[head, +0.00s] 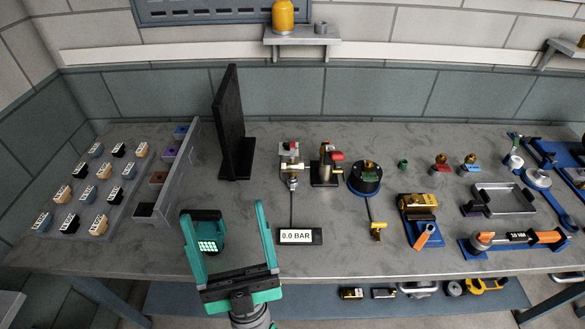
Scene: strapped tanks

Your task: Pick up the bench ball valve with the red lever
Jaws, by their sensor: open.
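A brass fitting with a red lever (337,157) stands upright on a dark base near the middle of the bench, and looks like the ball valve. Another fitting with a small red part (292,146) stands just left of it, above a gauge reading 0.0 BAR.
A dark block with a lit grid (207,232) shows between my fingers. A tall black panel (231,125) stands behind the gripper. A black round pot (367,178), a metal tray (505,200) and a torque wrench (515,238) lie rightward.

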